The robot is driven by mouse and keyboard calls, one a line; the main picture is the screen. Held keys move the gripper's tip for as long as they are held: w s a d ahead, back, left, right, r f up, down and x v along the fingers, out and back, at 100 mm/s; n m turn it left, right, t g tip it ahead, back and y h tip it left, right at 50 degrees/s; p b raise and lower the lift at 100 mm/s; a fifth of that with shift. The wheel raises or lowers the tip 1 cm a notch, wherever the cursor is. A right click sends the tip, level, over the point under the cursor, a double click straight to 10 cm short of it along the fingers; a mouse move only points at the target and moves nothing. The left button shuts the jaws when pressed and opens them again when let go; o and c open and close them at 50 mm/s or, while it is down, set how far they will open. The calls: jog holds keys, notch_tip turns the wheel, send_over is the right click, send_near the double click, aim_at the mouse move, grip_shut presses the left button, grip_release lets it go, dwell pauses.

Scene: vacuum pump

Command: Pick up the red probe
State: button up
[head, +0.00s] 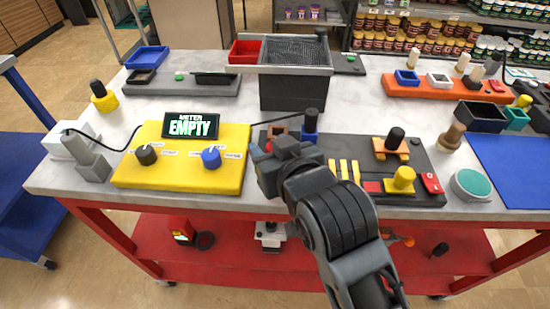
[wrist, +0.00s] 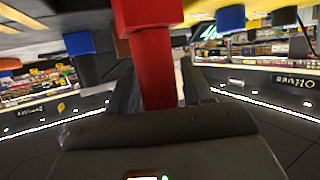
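The red probe (wrist: 152,62) stands large in the middle of the wrist view, with a wide block at the top and a narrower stem below. The stem lies between the two fingers of my gripper (wrist: 160,85). The left finger is close to the stem; a narrow gap shows at the right finger, so the gripper looks open around it. In the head view my gripper (head: 262,153) is low over the left end of the dark grey panel (head: 318,146), and only a small bit of red (head: 268,147) shows there; the rest is hidden by my arm.
The yellow meter panel (head: 190,180) with its EMPTY display (head: 191,125) is just left of my gripper. A blue-topped post (head: 309,130) and a brown piece (head: 277,129) stand close behind. A black basket (head: 293,90) is farther back. The white tabletop between is clear.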

jog(key=c, duration=0.8)
jog(key=shift+o, duration=0.2)
